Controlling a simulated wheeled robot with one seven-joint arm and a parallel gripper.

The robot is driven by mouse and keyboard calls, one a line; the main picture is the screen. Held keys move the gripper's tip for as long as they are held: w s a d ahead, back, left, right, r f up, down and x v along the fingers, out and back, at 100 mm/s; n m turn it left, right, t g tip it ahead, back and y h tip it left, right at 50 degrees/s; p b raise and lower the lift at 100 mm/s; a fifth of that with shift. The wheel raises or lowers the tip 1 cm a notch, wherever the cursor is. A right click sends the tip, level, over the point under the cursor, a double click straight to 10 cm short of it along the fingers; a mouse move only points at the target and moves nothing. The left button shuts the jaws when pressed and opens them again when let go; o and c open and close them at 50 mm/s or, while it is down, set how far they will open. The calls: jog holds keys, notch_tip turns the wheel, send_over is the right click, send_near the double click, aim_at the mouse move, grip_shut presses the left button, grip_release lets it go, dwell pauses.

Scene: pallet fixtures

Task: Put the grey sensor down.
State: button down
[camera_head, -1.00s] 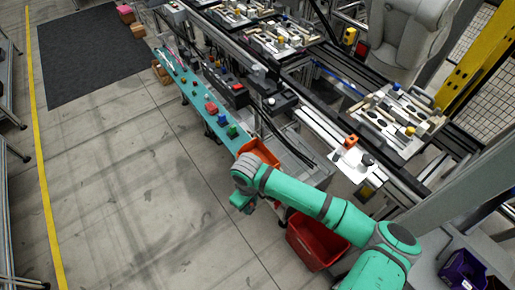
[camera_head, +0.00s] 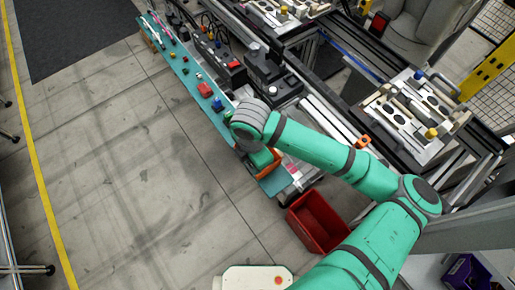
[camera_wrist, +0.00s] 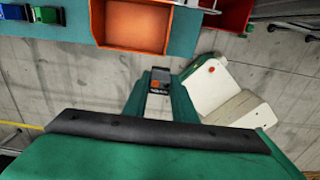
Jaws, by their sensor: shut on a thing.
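My gripper (camera_wrist: 160,84) points down and is shut on a small grey thing with a dark end and an orange spot, the grey sensor (camera_wrist: 157,104). My gripper's fingers hide part of it. In the head view my arm covers the gripper and the sensor. An open orange bin (camera_wrist: 135,28) lies just ahead of the fingertips in the wrist view and looks empty. The same orange bin shows partly under my wrist in the head view (camera_head: 268,165). The sensor appears beside the bin, over the floor side, not inside it.
The narrow teal shelf (camera_head: 182,72) holds small parts, including a red block (camera_head: 205,89) and a blue block (camera_head: 217,104). A green block (camera_wrist: 47,16) is left of the bin. A deep red bin (camera_head: 318,222) stands right. Floor is clear at left.

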jog(key=w+f, duration=0.2)
jog(key=w, duration=0.1)
jog(key=w+d+f, duration=0.1)
jog(key=w+f, duration=0.5)
jog(key=shift+w+d, duration=0.15)
jog(key=shift+w, duration=0.05)
jog(key=shift+w+f, duration=0.15)
jog(key=shift+f, duration=1.45)
jog(key=shift+f, duration=0.15)
jog(key=c, duration=1.5)
grip_release()
jog(key=shift+o, duration=0.2)
